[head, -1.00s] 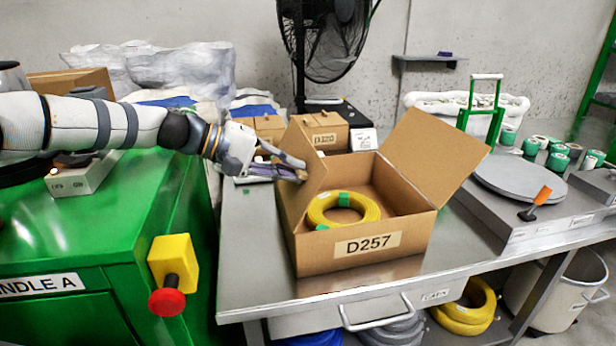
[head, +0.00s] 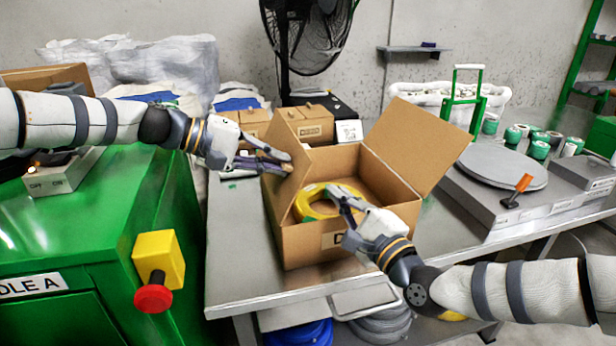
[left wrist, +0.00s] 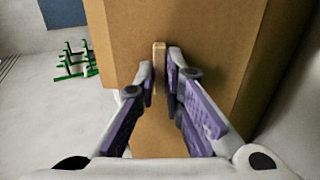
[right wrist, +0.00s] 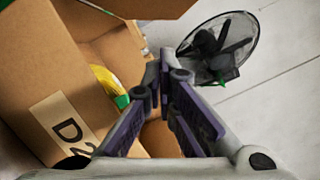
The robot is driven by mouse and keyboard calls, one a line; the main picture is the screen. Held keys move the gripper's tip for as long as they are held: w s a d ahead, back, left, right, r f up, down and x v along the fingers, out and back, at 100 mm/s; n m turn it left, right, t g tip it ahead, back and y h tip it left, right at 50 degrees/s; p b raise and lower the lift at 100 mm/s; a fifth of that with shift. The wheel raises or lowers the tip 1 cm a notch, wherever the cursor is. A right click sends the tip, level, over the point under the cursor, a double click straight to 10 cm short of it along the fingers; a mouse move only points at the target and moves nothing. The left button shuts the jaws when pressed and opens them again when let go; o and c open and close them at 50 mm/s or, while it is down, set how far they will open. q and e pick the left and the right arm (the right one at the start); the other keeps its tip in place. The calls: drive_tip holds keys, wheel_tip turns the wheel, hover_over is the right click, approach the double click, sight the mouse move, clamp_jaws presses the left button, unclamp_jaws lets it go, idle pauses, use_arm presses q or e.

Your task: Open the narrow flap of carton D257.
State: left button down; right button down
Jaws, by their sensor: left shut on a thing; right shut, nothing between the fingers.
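Carton D257 (head: 305,248) stands open on the metal table with a coil of yellow cable (head: 306,203) inside. Its left flap (head: 288,135) stands up, and its right flap (head: 420,145) leans outward. My left gripper (head: 289,162) is shut on the edge of the left flap; in the left wrist view its fingers (left wrist: 159,70) close on a thin cardboard edge. My right gripper (head: 336,192) is shut and empty, in front of the coil over the carton's front side. It hides part of the coil and most of the front label. The label shows in the right wrist view (right wrist: 70,130).
Small cartons (head: 308,122) and a black fan (head: 305,40) stand behind. A grey turntable (head: 500,168) with an orange-handled tool (head: 517,190) is at the right. A green machine (head: 70,235) with a red button (head: 153,297) is at the left.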

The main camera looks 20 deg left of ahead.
sight(298, 174)
use_arm(q)
drive_tip(key=shift+f, duration=0.25)
use_arm(e)
drive_tip(key=w+a+r, duration=0.1)
drive_tip(key=a+r, duration=0.1)
drive_tip(key=a, duration=0.5)
drive_tip(key=shift+w, duration=0.35)
drive_tip(key=shift+r, duration=0.15)
use_arm(q)
drive_tip(key=shift+s, duration=0.1)
use_arm(e)
drive_tip(key=shift+s+a+r+n, duration=0.45)
drive_tip(key=shift+s+a, duration=0.1)
drive_tip(key=shift+a, duration=0.15)
use_arm(q)
drive_tip(key=c, duration=1.7)
unclamp_jaws()
drive_tip(key=shift+r, duration=0.1)
